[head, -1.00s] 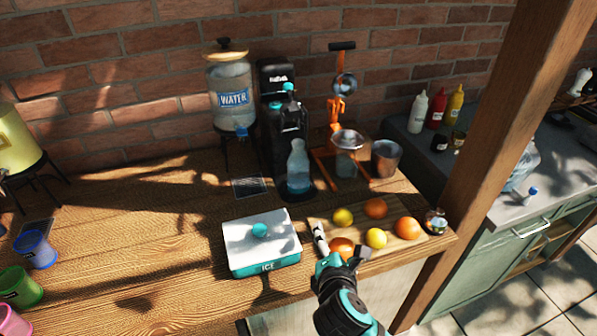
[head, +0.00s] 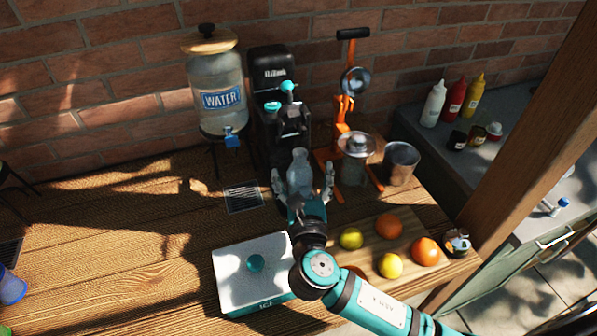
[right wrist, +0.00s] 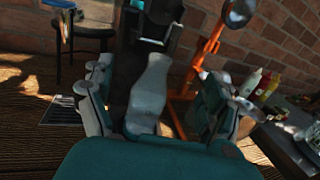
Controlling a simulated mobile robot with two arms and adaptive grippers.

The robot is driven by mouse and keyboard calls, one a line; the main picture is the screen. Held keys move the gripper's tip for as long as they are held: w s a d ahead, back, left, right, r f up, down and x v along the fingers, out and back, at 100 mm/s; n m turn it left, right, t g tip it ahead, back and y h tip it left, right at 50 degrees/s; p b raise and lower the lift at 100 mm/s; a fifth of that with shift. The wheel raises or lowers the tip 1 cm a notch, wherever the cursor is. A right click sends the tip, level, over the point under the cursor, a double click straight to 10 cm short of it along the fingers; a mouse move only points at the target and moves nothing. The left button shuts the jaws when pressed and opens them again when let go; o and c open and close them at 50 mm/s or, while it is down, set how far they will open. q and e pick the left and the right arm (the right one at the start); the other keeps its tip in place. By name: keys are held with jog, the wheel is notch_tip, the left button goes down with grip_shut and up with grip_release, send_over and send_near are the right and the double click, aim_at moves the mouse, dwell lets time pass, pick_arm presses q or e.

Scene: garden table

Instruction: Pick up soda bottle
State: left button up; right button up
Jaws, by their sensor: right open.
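The soda bottle (head: 300,168) is clear and stands upright at the foot of the black soda machine (head: 270,75). My right gripper (head: 303,178) is open, with one finger on each side of the bottle. In the right wrist view the bottle (right wrist: 150,95) stands between the two spread fingers (right wrist: 152,105). A gap shows on the right side; on the left I cannot tell whether the finger touches. The bottle's lower part is hidden by the gripper in both views. My left gripper is not in view.
An orange juicer (head: 342,130) and a metal cup (head: 401,163) stand close on the right. A water dispenser (head: 222,98) stands on the left. The ice box (head: 245,262) and a board (head: 415,268) with citrus fruits lie in front, near my forearm.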

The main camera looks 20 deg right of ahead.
aim_at(301, 184)
jog(key=f, duration=0.4)
jog(key=s+f, duration=0.1)
jog(key=f, duration=0.2)
jog(key=shift+a+f, duration=0.1)
jog(key=x, duration=0.2)
jog(key=p+x, duration=0.1)
jog(key=shift+w+r, duration=0.25)
jog(key=shift+w, duration=0.15)
jog(key=x, duration=0.3)
jog(key=shift+w+f+p, duration=0.15)
jog(key=shift+w+p, duration=0.1)
jog(key=shift+p, duration=0.05)
jog(key=shift+w+f, duration=0.1)
jog(key=shift+w, duration=0.05)
jog(key=shift+c, duration=0.6)
jog(key=c, duration=1.6)
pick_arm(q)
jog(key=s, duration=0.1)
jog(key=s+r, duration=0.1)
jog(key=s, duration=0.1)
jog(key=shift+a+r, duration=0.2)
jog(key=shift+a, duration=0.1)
pick_arm(e)
jog(key=shift+r, duration=0.25)
